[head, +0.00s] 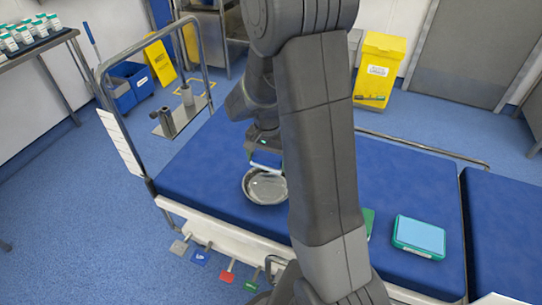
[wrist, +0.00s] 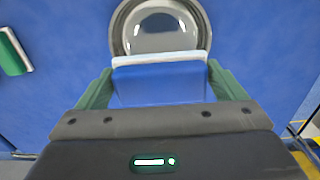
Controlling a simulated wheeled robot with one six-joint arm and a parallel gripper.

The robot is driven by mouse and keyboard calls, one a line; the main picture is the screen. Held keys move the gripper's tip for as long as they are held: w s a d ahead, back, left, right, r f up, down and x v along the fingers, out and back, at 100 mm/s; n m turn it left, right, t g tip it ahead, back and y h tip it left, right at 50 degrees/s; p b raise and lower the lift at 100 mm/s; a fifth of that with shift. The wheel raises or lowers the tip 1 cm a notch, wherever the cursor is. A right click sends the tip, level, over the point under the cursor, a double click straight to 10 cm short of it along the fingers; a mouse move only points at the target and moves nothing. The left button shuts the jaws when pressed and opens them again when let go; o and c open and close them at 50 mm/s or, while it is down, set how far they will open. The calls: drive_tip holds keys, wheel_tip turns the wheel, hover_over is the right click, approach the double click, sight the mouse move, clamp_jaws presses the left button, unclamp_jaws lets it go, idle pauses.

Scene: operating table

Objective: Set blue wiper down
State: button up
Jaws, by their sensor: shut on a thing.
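My gripper (wrist: 160,90) is shut on the blue wiper (wrist: 160,82), a blue block with a pale edge, held between green fingers in the wrist view. The bowl also shows in the wrist view (wrist: 122,30), just beyond the wiper. The wiper seems to be above the blue operating table (head: 215,165); I cannot tell whether it touches the bowl.
A teal box with a light blue top (head: 419,236) lies on the table at right. A green and white item (wrist: 14,52) lies left in the wrist view. A metal rail (head: 205,70) rises at the table's left end. The table's left part is clear.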

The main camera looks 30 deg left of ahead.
sight(268, 167)
wheel_tip(268, 167, down, 11)
drive_tip(key=b, duration=0.7)
drive_tip(key=shift+r+b, duration=0.15)
drive_tip(key=shift+b, duration=0.25)
drive_tip(key=o, duration=0.7)
wheel_tip(268, 167, up, 7)
drive_tip(key=p, duration=0.5)
drive_tip(key=shift+r+p, duration=0.2)
drive_tip(key=shift+p, duration=0.15)
drive_tip(key=shift+f, duration=0.1)
